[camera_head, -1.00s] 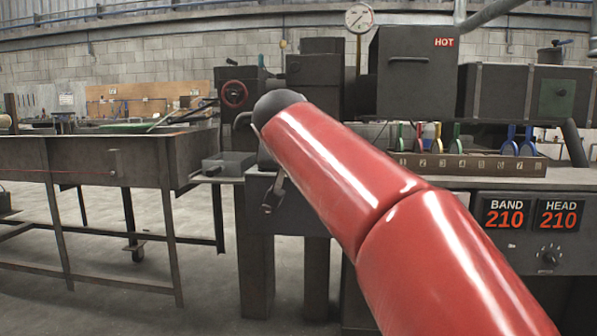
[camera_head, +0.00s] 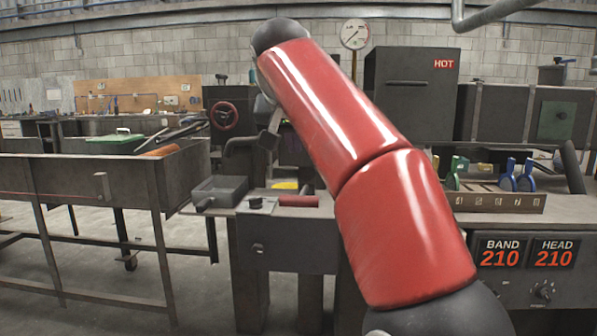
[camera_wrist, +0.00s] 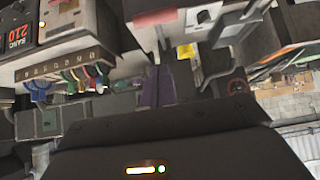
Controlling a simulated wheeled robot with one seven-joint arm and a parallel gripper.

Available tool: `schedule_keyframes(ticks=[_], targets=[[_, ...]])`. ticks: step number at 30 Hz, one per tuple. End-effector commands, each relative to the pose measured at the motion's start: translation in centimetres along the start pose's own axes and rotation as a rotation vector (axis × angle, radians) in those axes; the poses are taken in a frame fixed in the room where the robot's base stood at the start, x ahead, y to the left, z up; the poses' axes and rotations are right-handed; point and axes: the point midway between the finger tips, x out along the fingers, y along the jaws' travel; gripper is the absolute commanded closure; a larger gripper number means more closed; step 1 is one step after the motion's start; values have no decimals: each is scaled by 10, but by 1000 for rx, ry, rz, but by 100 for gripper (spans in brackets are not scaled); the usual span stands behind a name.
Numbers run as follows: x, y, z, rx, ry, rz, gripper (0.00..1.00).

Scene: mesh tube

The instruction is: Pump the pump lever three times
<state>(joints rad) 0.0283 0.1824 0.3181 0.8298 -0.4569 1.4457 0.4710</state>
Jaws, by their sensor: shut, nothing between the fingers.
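A red cylindrical grip (camera_head: 298,201), which looks like the pump lever's handle, lies roughly level at the front of the bench, beside a small dark fitting (camera_head: 262,203). In the wrist view a red shape (camera_wrist: 165,15) at the top edge looks like the same grip, partly cut off. My gripper (camera_head: 269,139) is shut and empty. It hangs at the end of my red arm, above and behind the red grip and apart from it. My arm hides part of the bench behind it.
A red handwheel (camera_head: 224,115) stands at the back. A numbered rack (camera_head: 497,203) and a box marked HOT (camera_head: 410,95) are right. A metal trough (camera_head: 80,185) is left.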

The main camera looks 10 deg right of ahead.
Motion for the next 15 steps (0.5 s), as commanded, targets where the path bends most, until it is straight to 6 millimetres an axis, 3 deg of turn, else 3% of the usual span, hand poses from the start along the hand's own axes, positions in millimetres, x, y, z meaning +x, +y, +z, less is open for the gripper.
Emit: schedule_keyframes(ticks=[10, 15], targets=[[2, 0, 1, 0, -1, 1, 100], [18, 0, 1, 0, -2, 2, 100]])
